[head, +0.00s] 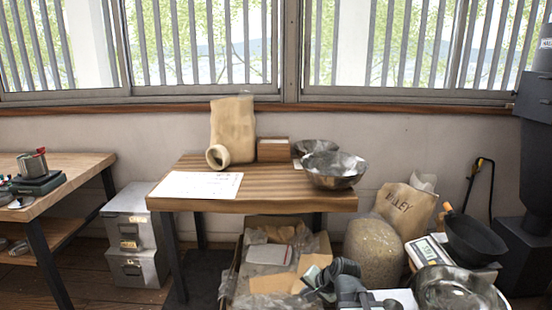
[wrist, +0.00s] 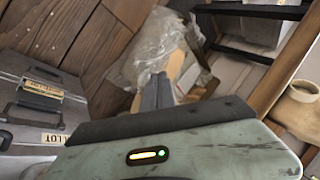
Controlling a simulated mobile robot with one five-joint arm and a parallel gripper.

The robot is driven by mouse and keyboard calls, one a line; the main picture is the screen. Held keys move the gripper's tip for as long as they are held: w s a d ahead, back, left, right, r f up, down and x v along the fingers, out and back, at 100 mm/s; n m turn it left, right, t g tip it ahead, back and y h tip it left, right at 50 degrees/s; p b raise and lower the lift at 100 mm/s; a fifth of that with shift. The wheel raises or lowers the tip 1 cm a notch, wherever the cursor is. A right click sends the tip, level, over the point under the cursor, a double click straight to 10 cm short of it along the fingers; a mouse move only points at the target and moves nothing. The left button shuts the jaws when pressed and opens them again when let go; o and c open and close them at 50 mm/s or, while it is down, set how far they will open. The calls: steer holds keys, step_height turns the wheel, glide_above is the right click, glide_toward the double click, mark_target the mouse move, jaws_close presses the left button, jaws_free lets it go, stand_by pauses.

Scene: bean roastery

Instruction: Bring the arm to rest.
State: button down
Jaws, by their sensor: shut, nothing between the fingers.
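My gripper (wrist: 157,82) shows in the wrist view as two dark grey fingers pressed together above a grey-green housing with an orange and a green light. It is shut with nothing between the fingers. Behind its tips are a crumpled clear plastic bag (wrist: 150,48) and some cardboard; I cannot tell how far off they are. In the head view, dark jointed parts at the bottom centre look like my arm, low in front of an open cardboard box (head: 322,246). The fingertips cannot be made out there.
A wooden table (head: 270,199) holds a tan sack (head: 232,125), a paper sheet (head: 200,185), a small wooden box (head: 273,150) and metal bowls (head: 335,170). Grey metal cases (head: 127,225) stand left. A full sack (head: 373,252) and a large bowl (head: 455,290) crowd the lower right.

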steer(key=s+d+f+n+g+h, duration=0.2)
steer(key=s+d+n+g, duration=0.15)
steer(key=s, duration=0.25)
steer(key=s+d+f+n+g+h, duration=0.2)
steer(key=s+d+n+g, duration=0.15)
steer(key=s, duration=0.35)
step_height(320, 180, up, 27)
steer(key=t+p, duration=0.1)
steer(key=p, duration=2.6)
steer(key=shift+w+a+p, duration=0.15)
steer(key=shift+w+p, duration=0.05)
steer(key=shift+p, duration=0.2)
steer(key=shift+r, duration=0.1)
